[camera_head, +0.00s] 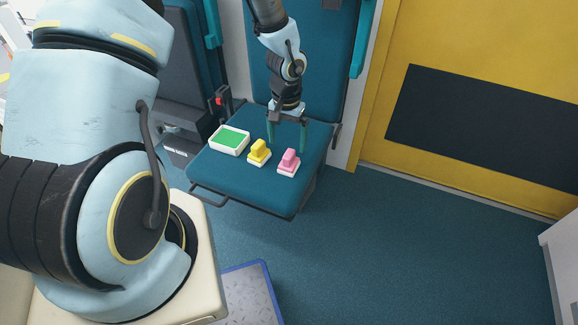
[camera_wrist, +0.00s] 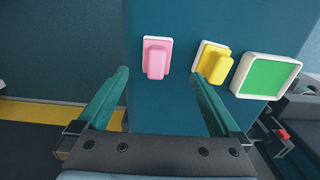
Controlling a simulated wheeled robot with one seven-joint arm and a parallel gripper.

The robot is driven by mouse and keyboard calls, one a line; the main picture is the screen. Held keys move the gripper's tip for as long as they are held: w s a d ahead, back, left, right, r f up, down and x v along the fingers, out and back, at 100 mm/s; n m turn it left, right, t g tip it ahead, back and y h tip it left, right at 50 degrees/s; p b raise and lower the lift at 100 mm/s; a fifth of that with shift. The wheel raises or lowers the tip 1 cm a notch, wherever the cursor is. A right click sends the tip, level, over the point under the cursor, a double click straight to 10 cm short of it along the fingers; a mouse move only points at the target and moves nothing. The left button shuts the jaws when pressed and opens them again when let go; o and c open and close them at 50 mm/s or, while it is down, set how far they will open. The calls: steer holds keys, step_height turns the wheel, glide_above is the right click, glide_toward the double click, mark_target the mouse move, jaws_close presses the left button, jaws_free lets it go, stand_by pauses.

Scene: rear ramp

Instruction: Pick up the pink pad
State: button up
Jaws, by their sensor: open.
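The pink pad (camera_head: 289,162) has a raised pink grip on a white-edged base. It rests on the teal seat at the front right, and it also shows in the wrist view (camera_wrist: 156,58), upper middle. My gripper (camera_head: 287,142) is open and empty above the seat, its two teal fingers pointing down behind the pads. In the wrist view my fingers (camera_wrist: 163,76) spread to either side of the pink pad, which appears beyond them and apart from them. Nothing hides the pink pad.
A yellow pad (camera_head: 259,153) sits left of the pink one, and in the wrist view it is close to one fingertip. A white tray with a green face (camera_head: 229,140) lies farther left. The teal seat (camera_head: 240,180) is bare toward its front edge.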

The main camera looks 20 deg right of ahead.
mark_target(287, 153)
step_height(287, 153, down, 3)
steer(key=shift+f, duration=0.1)
steer(key=shift+s+d+f, duration=0.1)
steer(key=shift+f, duration=1.25)
steer(key=shift+s+d+f, duration=0.1)
steer(key=shift+f, duration=1.2)
steer(key=shift+c, duration=0.2)
steer(key=c, duration=1.4)
